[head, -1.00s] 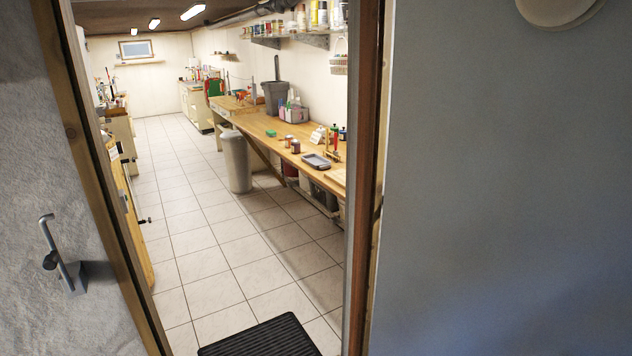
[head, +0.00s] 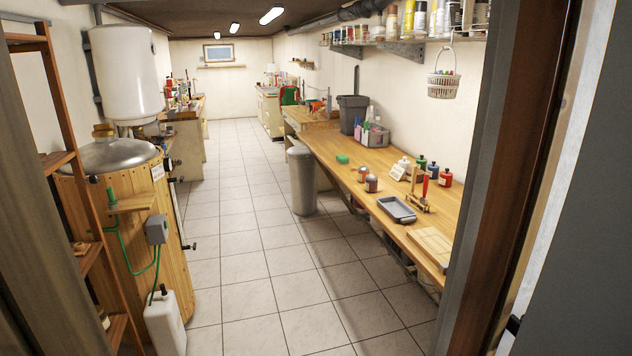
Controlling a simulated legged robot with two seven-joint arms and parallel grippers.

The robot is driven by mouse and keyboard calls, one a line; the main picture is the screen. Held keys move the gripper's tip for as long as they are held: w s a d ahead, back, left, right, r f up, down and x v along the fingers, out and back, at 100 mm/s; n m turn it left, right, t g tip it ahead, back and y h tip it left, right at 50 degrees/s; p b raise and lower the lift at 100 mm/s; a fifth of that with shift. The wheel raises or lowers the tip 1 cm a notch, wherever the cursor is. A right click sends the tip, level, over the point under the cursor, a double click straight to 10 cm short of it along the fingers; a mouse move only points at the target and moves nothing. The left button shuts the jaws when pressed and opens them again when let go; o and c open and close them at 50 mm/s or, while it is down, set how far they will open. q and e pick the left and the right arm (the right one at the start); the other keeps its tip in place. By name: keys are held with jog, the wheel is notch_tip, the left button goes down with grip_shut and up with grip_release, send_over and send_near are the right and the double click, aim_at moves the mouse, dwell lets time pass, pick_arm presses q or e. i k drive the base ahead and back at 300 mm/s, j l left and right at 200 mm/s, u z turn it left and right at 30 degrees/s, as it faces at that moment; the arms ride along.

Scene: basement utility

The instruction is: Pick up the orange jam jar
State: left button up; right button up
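Two small jars stand close together on the wooden workbench (head: 330,165) along the right wall. The farther one (head: 362,174) looks orange-brown, and the nearer one (head: 371,184) looks dark red with a pale top. They are small in the picture, so I cannot tell for sure which is the orange jam jar. Both stand well ahead of me. Neither of my grippers is in view.
A doorway frame (head: 530,180) is close on the right. On the bench are a green block (head: 342,159), a grey tray (head: 397,210) and several bottles. A grey bin (head: 301,180) stands beside the bench. A wooden-clad tank (head: 125,230) and white canister (head: 165,325) are left. The tiled floor between is clear.

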aim_at(362, 170)
jog(key=i+j+u, duration=0.1)
jog(key=i+u, duration=0.15)
jog(key=i, duration=1.1)
jog(key=i+l+u, duration=0.25)
jog(key=i, duration=1.1)
jog(key=j, duration=0.1)
